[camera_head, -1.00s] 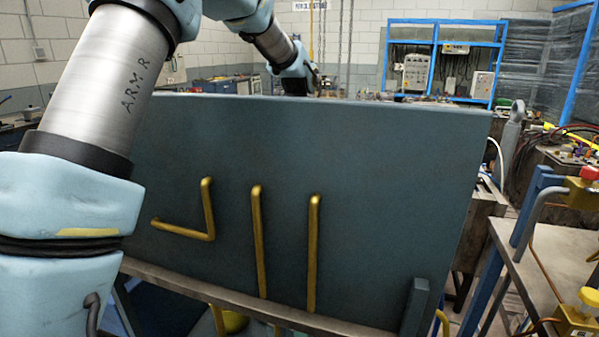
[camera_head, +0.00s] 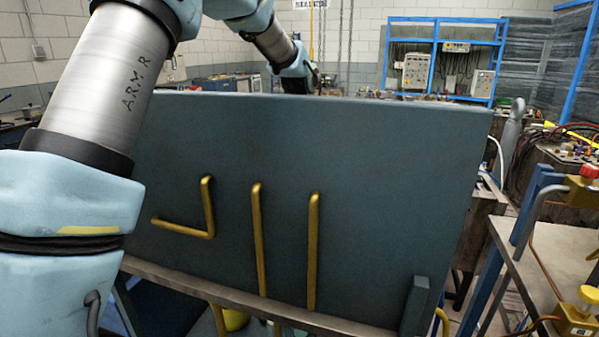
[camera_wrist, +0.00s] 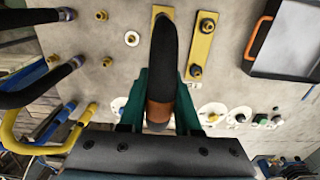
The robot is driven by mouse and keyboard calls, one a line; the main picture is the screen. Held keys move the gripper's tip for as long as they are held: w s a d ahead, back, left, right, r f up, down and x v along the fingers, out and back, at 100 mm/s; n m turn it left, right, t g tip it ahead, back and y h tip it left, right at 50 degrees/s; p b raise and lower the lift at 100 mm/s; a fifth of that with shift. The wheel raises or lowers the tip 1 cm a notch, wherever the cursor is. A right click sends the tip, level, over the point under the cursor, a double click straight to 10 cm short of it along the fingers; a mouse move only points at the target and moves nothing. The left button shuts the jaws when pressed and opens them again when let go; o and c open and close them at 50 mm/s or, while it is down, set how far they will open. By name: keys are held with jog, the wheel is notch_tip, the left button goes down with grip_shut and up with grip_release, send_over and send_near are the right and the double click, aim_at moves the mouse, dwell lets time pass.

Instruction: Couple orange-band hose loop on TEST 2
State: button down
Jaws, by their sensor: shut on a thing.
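In the wrist view my gripper (camera_wrist: 161,90) has green fingers on both sides of a thick black hose loop (camera_wrist: 164,48) with an orange band (camera_wrist: 158,111). It is shut on the hose around the band. The hose's far part lies in front of a yellow plate at the top of the pale panel (camera_wrist: 230,82); I cannot tell whether it touches a fitting. No TEST 2 lettering is readable. In the head view the gripper and hose are hidden behind the large dark board; only my arm shows above it.
Other black hoses (camera_wrist: 40,84) and a yellow pipe (camera_wrist: 45,145) are at left. The dark board (camera_head: 380,190) with yellow pipes blocks the head view.

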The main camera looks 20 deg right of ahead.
dwell(0.3)
jog(key=c, duration=0.5)
grip_release()
jog(key=shift+c, duration=0.2)
notch_tip(320, 180, up, 11)
jog(key=shift+f+b, duration=0.1)
jog(key=shift+b, duration=0.85)
